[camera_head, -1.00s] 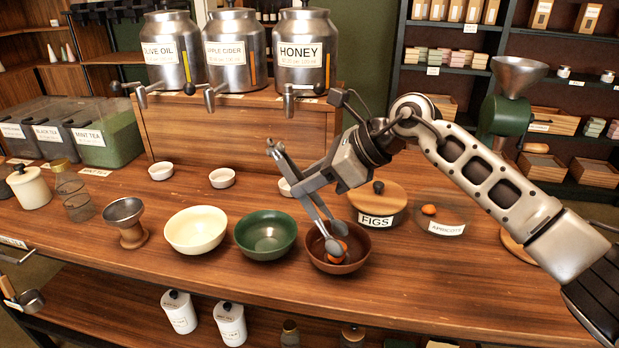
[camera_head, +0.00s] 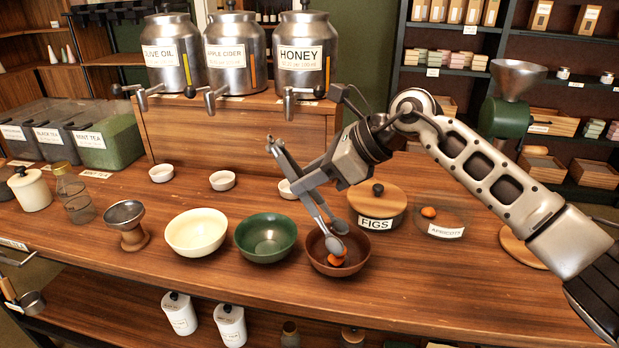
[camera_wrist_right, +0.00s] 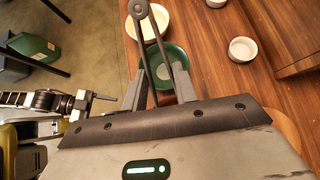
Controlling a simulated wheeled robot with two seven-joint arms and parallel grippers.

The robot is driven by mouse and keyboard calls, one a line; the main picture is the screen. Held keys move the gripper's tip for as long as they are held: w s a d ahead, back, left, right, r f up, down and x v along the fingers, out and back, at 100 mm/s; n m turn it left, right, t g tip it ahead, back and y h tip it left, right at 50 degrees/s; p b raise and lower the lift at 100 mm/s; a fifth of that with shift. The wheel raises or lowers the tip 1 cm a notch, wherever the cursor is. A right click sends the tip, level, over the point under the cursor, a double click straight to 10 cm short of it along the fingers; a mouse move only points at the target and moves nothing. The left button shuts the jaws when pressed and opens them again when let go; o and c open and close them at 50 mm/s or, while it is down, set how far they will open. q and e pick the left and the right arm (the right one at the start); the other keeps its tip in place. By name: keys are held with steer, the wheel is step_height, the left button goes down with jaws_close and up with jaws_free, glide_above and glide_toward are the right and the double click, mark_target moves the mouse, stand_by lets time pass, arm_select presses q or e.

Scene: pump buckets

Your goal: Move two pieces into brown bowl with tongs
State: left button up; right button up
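The brown bowl (camera_head: 360,256) stands on the counter with one orange piece (camera_head: 335,261) inside. Another orange piece (camera_head: 429,212) lies on the glass dish (camera_head: 456,222) labelled apricots. My right gripper (camera_head: 310,184) is shut on the metal tongs (camera_head: 281,153), whose lower ends are spread above the brown bowl. One tong tip hides part of the piece. The tongs also show in the right wrist view (camera_wrist_right: 160,40), between the fingers of the right gripper (camera_wrist_right: 160,84). My left gripper (camera_wrist_right: 92,100) shows at the left of that view; its finger state is unclear.
A green bowl (camera_head: 266,238) and a cream bowl (camera_head: 196,232) stand left of the brown bowl. A lidded figs container (camera_head: 378,205) stands behind it. Small white cups (camera_head: 222,180) and a strainer (camera_head: 126,222) are farther left. The front right of the counter is clear.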

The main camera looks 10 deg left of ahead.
steer(key=shift+r+p, duration=2.25)
steer(key=shift+r, duration=2.2)
